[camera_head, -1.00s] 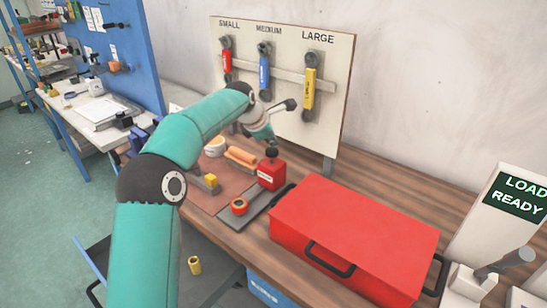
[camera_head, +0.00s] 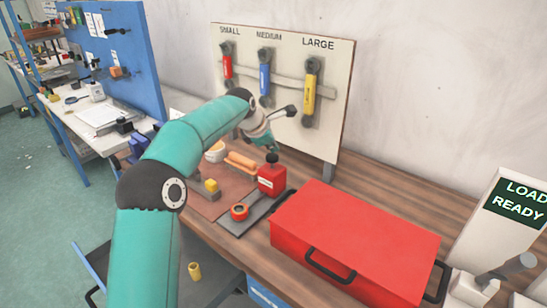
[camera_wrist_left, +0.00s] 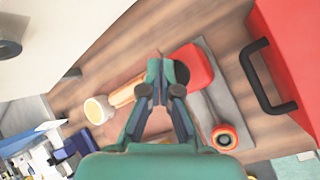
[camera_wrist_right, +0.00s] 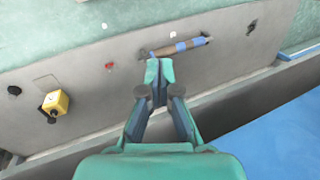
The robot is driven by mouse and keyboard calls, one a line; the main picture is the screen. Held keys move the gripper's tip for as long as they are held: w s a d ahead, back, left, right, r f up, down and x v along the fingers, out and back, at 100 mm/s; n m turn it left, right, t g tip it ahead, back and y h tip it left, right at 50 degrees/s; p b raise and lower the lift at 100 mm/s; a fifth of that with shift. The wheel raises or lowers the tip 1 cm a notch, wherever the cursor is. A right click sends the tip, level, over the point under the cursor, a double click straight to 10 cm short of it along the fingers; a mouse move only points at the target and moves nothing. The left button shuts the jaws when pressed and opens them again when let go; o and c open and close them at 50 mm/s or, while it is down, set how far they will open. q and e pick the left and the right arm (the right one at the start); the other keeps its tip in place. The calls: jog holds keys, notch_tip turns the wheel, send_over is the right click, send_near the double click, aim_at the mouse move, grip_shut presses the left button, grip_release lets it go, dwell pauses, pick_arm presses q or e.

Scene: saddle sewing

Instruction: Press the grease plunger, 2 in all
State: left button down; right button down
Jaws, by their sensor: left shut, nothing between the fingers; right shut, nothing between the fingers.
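The red grease bottle (camera_head: 272,180) stands upright on a dark grey plate, with a black plunger knob (camera_head: 272,157) on top. My left gripper (camera_head: 271,146) is shut and empty, just above the knob; I cannot tell whether they touch.
A red toolbox (camera_head: 355,232) stands right of the bottle. A board with three handled tools (camera_head: 335,90) rises behind.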

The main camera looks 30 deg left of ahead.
aim_at(273, 155)
dwell(0.4)
pick_arm(q)
jog(key=shift+f, duration=0.35)
jog(key=shift+f+b, duration=1.15)
jog(key=shift+f, duration=0.05)
dwell(1.1)
jog(key=shift+r, duration=0.1)
jog(key=shift+r+p, duration=1.55)
jog(key=shift+p, duration=0.1)
notch_tip(273, 155, up, 5)
jog(key=p, duration=0.5)
dwell(0.4)
